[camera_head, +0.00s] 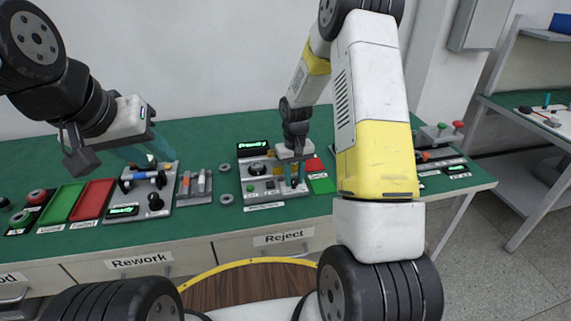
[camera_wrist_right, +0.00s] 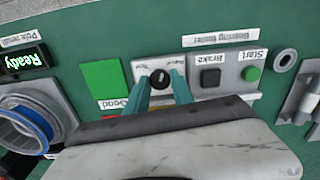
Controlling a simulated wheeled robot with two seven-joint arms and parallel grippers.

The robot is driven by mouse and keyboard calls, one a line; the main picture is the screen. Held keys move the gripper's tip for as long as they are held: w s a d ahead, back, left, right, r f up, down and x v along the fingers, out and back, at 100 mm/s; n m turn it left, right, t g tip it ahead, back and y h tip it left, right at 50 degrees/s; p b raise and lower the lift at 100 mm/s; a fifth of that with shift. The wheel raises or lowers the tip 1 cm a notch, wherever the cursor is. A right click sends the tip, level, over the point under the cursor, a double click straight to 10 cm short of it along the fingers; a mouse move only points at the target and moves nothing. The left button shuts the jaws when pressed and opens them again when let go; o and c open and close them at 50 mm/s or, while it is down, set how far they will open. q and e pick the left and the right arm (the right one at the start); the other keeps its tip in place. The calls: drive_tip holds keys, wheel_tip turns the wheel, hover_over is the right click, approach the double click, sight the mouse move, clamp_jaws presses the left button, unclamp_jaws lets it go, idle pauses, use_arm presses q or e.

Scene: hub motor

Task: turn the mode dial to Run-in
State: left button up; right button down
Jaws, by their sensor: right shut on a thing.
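The mode dial is a small black knob (camera_wrist_right: 160,80) on a light grey plate in the right wrist view, with small upside-down labels behind it that are hard to read. My right gripper (camera_head: 292,181) reaches down to the bearing tester panel (camera_head: 265,206) in the head view. Its teal fingers (camera_wrist_right: 163,84) stand on either side of the knob and are shut on it. The fingers partly hide the dial in the head view, and its pointer setting is unclear. My left gripper (camera_head: 146,154) hangs above the left station with its teal fingers apart, holding nothing I can see.
Beside the dial are a black Brake button (camera_wrist_right: 210,77) and a green Start button (camera_wrist_right: 251,74). A green pad (camera_wrist_right: 102,80) lies on the dial's other side. A Ready display (camera_head: 252,146) stands at the panel's back. Loose grey rings (camera_head: 226,199) lie on the green bench.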

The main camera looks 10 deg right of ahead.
sight(294, 180)
drive_tip(key=shift+w+r+m, duration=0.1)
drive_tip(key=shift+m, duration=1.9)
drive_tip(key=c, duration=1.4)
unclamp_jaws()
drive_tip(key=shift+o, duration=0.2)
wheel_tip(294, 180, up, 8)
drive_tip(key=shift+f, duration=0.15)
